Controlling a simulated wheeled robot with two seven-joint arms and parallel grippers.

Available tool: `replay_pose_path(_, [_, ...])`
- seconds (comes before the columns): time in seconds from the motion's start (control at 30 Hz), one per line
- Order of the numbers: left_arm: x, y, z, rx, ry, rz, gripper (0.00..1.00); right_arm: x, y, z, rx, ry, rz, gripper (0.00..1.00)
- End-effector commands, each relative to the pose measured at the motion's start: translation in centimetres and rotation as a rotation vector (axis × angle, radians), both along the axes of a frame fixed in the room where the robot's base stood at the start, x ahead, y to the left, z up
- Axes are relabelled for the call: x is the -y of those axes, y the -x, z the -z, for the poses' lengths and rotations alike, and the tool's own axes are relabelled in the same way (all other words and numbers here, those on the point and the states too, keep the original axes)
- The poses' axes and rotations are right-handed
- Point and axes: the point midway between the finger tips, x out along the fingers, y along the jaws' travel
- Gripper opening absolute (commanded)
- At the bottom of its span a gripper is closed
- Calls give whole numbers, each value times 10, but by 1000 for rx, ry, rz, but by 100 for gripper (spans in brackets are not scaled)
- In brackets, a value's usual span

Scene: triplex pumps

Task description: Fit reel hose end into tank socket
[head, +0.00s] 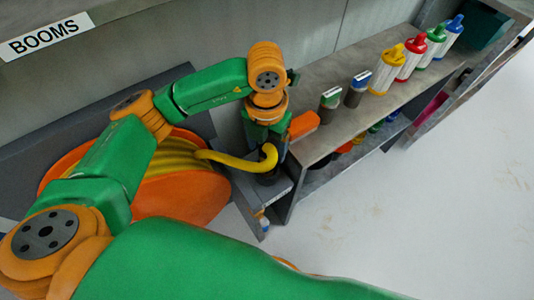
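My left gripper (274,142) points down right behind the hose's bend. Its fingertips are largely hidden, so I cannot tell whether they hold the hose. My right gripper is out of view.
A grey shelf (338,72) to the right carries several bottles with coloured caps (412,56) and two dark containers. An orange block (303,124) is close beside my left gripper. A BOOMS sign (45,36) is on the wall. The pale floor (430,200) is clear.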

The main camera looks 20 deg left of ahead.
Motion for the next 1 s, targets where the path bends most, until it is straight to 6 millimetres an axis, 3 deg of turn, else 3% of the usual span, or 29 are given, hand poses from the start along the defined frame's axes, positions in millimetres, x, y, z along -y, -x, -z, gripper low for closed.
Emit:
replay_pose_path(0.23, [1, 4, 48, -4, -1, -1, 76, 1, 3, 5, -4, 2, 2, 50])
replay_pose_path(0.5, [1, 3, 54, 0, 0, 0, 76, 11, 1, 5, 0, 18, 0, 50])
replay_pose_path(0.57, [1, 3, 54, 0, 0, 0, 62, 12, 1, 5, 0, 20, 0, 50])
replay_pose_path(0.8, [1, 3, 54, -1, 0, 0, 0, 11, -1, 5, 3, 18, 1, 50])
replay_pose_path(1.0, [1, 3, 54, -1, 0, 0, 0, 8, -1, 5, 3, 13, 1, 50])
